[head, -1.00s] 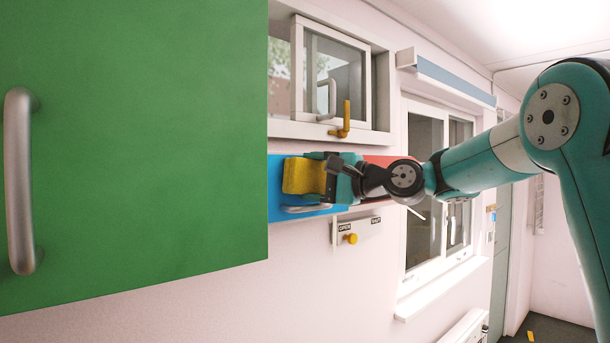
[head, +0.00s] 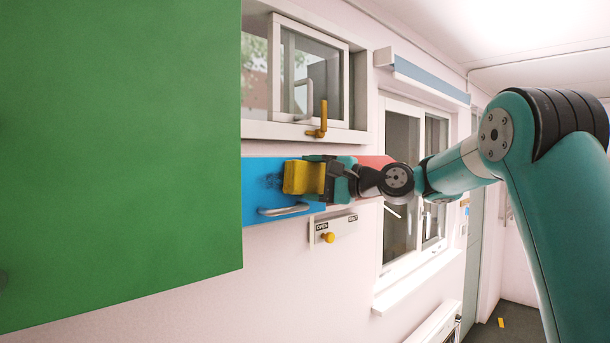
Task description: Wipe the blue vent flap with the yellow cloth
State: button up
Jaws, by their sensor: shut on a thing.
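The blue vent flap (head: 256,178) is a flat panel on the wall below the small window. It has a silver bar handle (head: 284,210) and a dark smudge left of the cloth. The yellow cloth (head: 298,177) is a folded block at the front of the flap, over its right half. My gripper (head: 322,178) is shut on the cloth from the right. The cloth looks to be against the flap, but I cannot tell if it touches. The flap's left end is hidden behind a green door.
The large green door (head: 120,160) fills the left foreground. A red panel (head: 374,161) adjoins the flap on the right. Above is a small window (head: 312,78) with a yellow latch (head: 318,122). A labelled plate with a yellow knob (head: 328,238) sits below.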

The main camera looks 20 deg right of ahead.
aim_at(297, 179)
jog(key=shift+w+d, duration=0.25)
jog(key=shift+d, duration=0.5)
jog(key=shift+a, duration=0.1)
jog(key=shift+a, duration=0.1)
jog(key=shift+s+a+b, duration=0.15)
jog(key=shift+s+a, duration=0.2)
jog(key=shift+a, duration=0.6)
jog(key=shift+s+a+b, duration=0.15)
jog(key=shift+s+a, duration=0.15)
jog(key=shift+a, duration=0.7)
jog(key=shift+s+a+b, duration=0.15)
jog(key=shift+s+a, duration=0.2)
jog(key=shift+a, duration=0.6)
jog(key=shift+s+a, duration=0.4)
jog(key=shift+a, duration=0.8)
jog(key=shift+s+a, duration=0.35)
jog(key=shift+a, duration=0.85)
jog(key=shift+s+a, duration=0.4)
jog(key=shift+a, duration=0.8)
jog(key=s+d+b, duration=0.2)
jog(key=s, duration=0.3)
jog(key=shift+s+b, duration=0.3)
jog(key=shift+s, duration=0.05)
